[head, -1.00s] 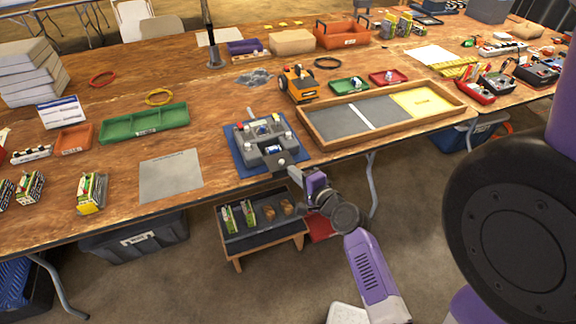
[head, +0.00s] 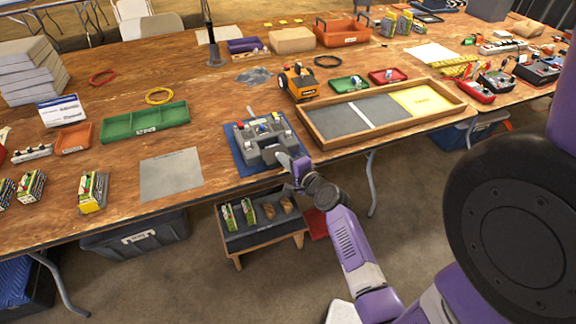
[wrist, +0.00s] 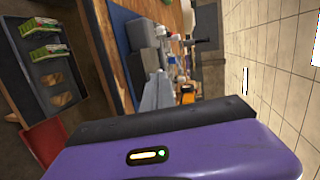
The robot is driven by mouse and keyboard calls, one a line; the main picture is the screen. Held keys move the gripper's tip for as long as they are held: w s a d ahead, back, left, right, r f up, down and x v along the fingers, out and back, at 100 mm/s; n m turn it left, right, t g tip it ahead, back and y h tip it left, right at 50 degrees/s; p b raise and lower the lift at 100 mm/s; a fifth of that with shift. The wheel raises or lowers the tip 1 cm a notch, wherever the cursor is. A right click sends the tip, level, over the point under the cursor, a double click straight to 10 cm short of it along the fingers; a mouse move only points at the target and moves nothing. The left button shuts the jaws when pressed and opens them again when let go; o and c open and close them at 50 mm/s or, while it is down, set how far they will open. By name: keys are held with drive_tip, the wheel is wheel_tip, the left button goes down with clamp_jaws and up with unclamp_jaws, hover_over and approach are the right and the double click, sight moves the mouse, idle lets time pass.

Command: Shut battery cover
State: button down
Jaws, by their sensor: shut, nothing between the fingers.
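A grey controller (head: 257,132) with small sticks and coloured parts on top lies on a blue mat (head: 243,160) at the table's front edge. My gripper (head: 283,158) is shut and empty, with its tips close against the controller's front right part. I cannot tell whether they touch. The battery cover at the controller's front is not clearly visible, and I cannot tell whether it is fully shut. In the wrist view the grey gripper fingers (wrist: 156,93) point at the controller's grey side (wrist: 143,38).
A wooden-framed tray (head: 320,131) stands close on the right. A grey sheet (head: 171,176) lies to the left. A low stand (head: 263,238) with batteries and brown blocks is below the table edge. An orange toy vehicle (head: 298,83) stands behind.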

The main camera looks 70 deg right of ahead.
sight(277, 147)
drive_tip(key=w+d, duration=0.4)
drive_tip(key=shift+w+d, duration=0.15)
drive_tip(key=shift+d, duration=0.2)
